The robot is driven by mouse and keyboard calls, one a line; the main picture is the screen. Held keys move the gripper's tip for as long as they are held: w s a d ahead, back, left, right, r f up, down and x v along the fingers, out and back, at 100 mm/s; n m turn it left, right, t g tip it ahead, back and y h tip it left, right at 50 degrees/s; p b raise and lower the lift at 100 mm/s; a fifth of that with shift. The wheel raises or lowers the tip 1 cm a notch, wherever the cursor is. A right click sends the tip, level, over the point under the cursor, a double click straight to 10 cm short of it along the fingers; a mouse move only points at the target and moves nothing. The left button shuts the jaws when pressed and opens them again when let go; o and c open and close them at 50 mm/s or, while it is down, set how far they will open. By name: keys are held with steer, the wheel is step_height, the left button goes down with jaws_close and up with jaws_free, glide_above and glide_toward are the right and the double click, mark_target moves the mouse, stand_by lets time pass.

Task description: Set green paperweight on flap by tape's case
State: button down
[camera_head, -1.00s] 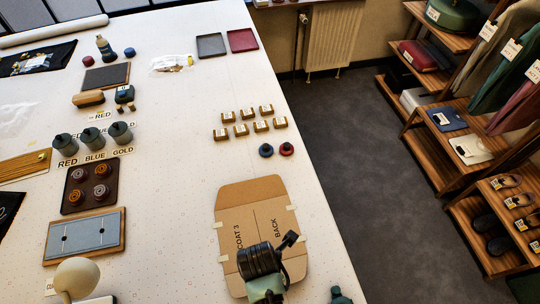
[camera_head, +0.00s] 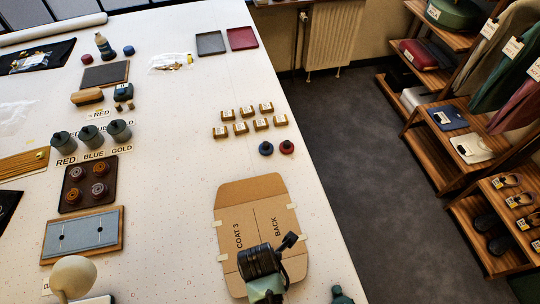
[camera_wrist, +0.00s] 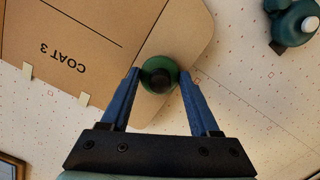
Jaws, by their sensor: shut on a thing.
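The green paperweight (camera_wrist: 158,75), round with a dark knob, is between the blue fingers of my gripper (camera_wrist: 158,80) in the wrist view. The fingers are shut on it. It is over the cardboard piece (camera_wrist: 60,60) near its rounded edge; whether it touches the card I cannot tell. The cardboard (camera_head: 252,190), marked COAT 3 and BACK, lies on the table in the head view with pale tape tabs along its edges. My dark wrist (camera_head: 262,262) covers its lower part and hides the paperweight there. Which thing is the tape's case is unclear.
A dark green rounded object (camera_wrist: 292,22) stands on the table beyond the card; it shows at the bottom edge of the head view (camera_head: 340,296). Small tan blocks (camera_head: 241,128) and two round pieces (camera_head: 266,148) lie further back. The table right of the card is narrow.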

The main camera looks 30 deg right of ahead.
steer(key=shift+f+b, duration=0.6)
steer(key=shift+f, duration=0.45)
steer(key=shift+c, duration=0.2)
jaws_free()
step_height(320, 180, up, 13)
steer(key=a+b, duration=0.1)
steer(key=shift+s+a, duration=0.15)
steer(key=shift+a, duration=0.1)
